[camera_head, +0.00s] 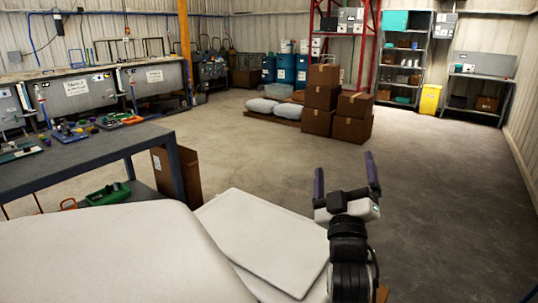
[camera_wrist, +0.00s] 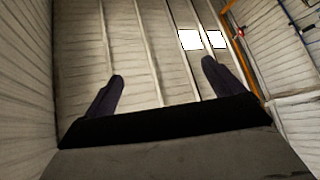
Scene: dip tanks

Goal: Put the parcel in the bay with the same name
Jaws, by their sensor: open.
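My gripper (camera_head: 344,166) is open and empty, raised over the floor right of centre in the head view. I cannot pick out the parcel for certain. Stacked brown cartons (camera_head: 322,96) stand on the floor at the back middle, far from my gripper. No bay name can be read. Two grey tanks at the left, the nearer tank (camera_head: 75,105) and the farther tank (camera_head: 150,92), bear white signs too small to read surely.
A grey workbench (camera_head: 90,158) with small tools stands at the left, close to me. A brown board or carton (camera_head: 178,172) stands beside it. Pale sacks (camera_head: 272,107), grey shelves (camera_head: 403,62) and a yellow bin (camera_head: 429,99) are farther back. The floor (camera_head: 450,190) at the right is clear.

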